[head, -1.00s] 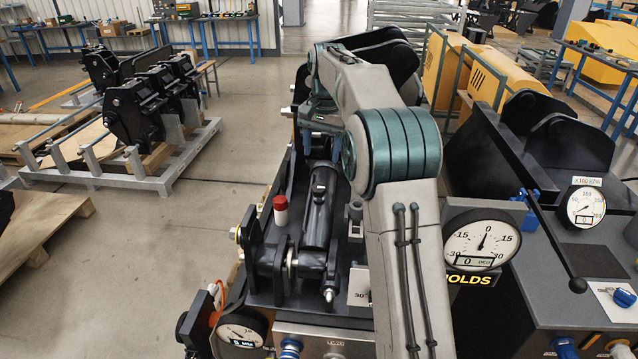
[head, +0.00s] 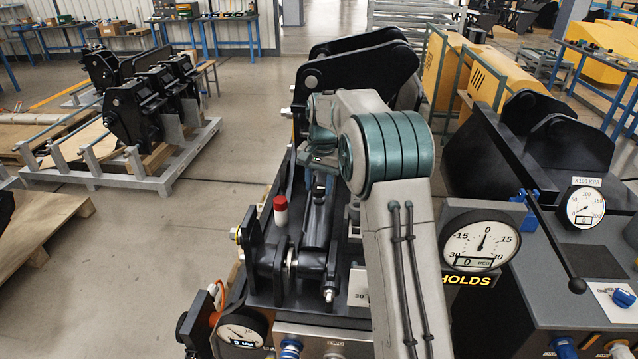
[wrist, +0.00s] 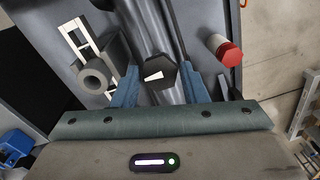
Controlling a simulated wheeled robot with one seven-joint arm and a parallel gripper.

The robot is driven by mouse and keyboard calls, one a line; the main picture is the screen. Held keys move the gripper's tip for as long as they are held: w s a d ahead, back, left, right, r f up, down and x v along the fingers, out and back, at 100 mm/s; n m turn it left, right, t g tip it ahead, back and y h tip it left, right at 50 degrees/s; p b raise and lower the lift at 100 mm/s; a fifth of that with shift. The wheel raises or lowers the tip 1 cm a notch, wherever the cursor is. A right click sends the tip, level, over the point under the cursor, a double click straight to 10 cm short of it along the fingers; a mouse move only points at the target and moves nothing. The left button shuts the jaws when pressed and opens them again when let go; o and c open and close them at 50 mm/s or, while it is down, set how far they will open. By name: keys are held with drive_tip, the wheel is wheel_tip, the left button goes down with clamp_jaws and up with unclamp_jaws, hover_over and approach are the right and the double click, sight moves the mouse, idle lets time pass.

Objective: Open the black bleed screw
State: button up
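A black hexagonal screw head with a white mark, which looks like the bleed screw (wrist: 158,84), shows in the middle of the wrist view. It lies in line with a dark cylinder (wrist: 152,28). My gripper (wrist: 158,72) is open, with one blue finger on each side of the screw head. A small gap seems to show on each side, and I cannot tell whether either finger touches. In the head view, my gripper (head: 318,182) is over the black cylinder on the bench, and my arm partly hides it.
A red-capped white bottle (wrist: 223,47) stands close right of my fingers in the wrist view. A grey ring-shaped part (wrist: 96,76) is close on the left. Black brackets (head: 268,250) stand at the near end of the cylinder. Dial gauges (head: 480,242) are to the right.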

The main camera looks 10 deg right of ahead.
drive_tip(key=c, duration=0.5)
